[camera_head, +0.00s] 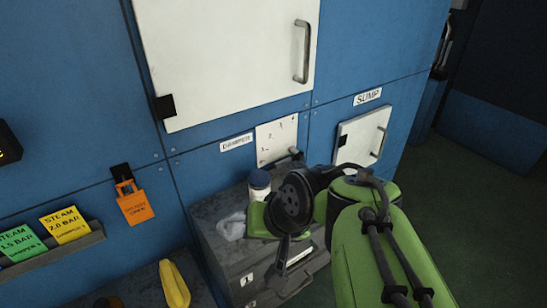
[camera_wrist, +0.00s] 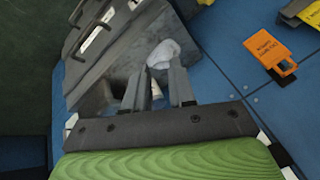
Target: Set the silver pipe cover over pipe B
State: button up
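My gripper (camera_wrist: 162,82) shows in the wrist view with its two grey fingers apart and nothing between them. In the head view the green and black arm reaches over the grey cabinet, and the wrist hides part of its top. I cannot pick out a silver pipe cover or a pipe marked B in either view. A crumpled whitish cloth-like thing (camera_head: 232,226) lies on the cabinet top; it also shows just beyond the fingertips in the wrist view (camera_wrist: 163,53).
The grey cabinet (camera_head: 208,205) has drawers with handles. A white jar with a blue lid (camera_head: 259,184) stands at its back. A yellow object (camera_head: 174,284) lies on a lower-left surface. An orange tag (camera_head: 135,207) hangs on the blue wall. The floor at right is clear.

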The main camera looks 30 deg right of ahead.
jog(key=w+d+f+m+t+b, duration=0.2)
jog(key=d+m+b, duration=0.15)
jog(key=d, duration=0.25)
jog(key=w+d+f+m+t+b, duration=0.2)
jog(key=d+f+m+t+b, duration=0.1)
jog(key=d+m, duration=0.15)
jog(key=s+d+r+m+t+h+b, duration=0.1)
jog(key=s+d+m+t+h+b, duration=0.15)
jog(key=d, duration=0.35)
jog(key=s+d+r+m+t+h+b, duration=0.1)
jog(key=s+d+r+m+t+b, duration=0.1)
jog(key=s+d+m+t, duration=0.3)
jog(key=w+d+f+g, duration=0.1)
jog(key=w, duration=0.4)
jog(key=w+f+n, duration=0.1)
jog(key=w, duration=0.5)
jog(key=w+d+f+n+g+b, duration=0.1)
jog(key=w, duration=0.5)
jog(key=shift+d+f+g, duration=0.2)
jog(key=shift+d+g, duration=0.1)
jog(key=shift+g, duration=0.05)
jog(key=shift+s, duration=0.15)
jog(key=shift+c, duration=0.7)
grip_shut()
